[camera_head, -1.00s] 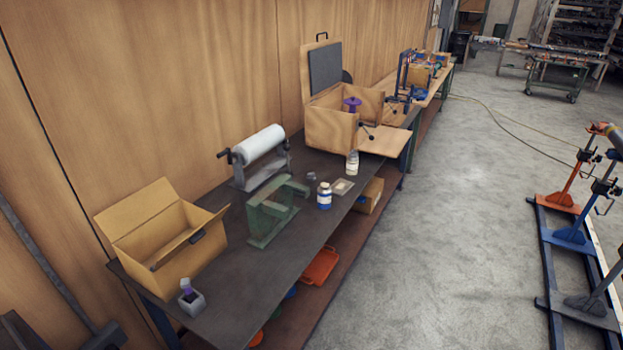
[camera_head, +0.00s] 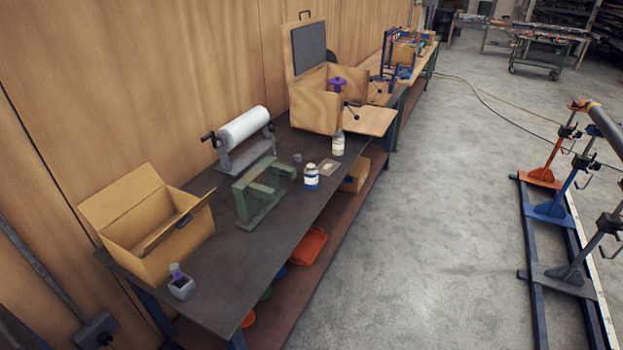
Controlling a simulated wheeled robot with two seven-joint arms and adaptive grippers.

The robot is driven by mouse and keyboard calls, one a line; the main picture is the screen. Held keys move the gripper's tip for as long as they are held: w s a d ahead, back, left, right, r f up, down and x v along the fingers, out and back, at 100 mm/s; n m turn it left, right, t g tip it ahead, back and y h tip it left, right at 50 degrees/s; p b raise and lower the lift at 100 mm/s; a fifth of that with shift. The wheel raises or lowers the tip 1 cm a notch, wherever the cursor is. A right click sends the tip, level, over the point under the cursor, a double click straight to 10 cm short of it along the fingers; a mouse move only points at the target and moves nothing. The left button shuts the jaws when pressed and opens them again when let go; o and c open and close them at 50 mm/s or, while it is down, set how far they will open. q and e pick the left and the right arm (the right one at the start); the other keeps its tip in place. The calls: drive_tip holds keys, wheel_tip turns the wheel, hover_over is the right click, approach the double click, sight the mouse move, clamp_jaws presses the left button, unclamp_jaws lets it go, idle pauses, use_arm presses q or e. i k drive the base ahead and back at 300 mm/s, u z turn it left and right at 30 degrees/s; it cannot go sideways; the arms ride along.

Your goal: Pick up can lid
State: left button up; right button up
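No can lid can be made out for certain. On the dark workbench (camera_head: 215,275) stand a blue-and-white jar (camera_head: 311,177) and a pale bottle (camera_head: 338,143) behind it. A small grey piece (camera_head: 297,158) lies to the left of the jar, and a small flat pale square (camera_head: 328,168) lies to its right; both are too small to identify. Neither of my grippers is in view.
An open cardboard box (camera_head: 185,245), a small grey holder (camera_head: 181,288), a green stand (camera_head: 262,195) and a film roll (camera_head: 244,127) are on the bench. A wooden case (camera_head: 318,108) stands farther back. Pipe stands (camera_head: 560,210) are on the right; the floor (camera_head: 440,230) between is clear.

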sight(297, 158)
drive_tip(key=z, duration=1.25)
drive_tip(key=i, duration=4.5)
drive_tip(key=u, duration=1.35)
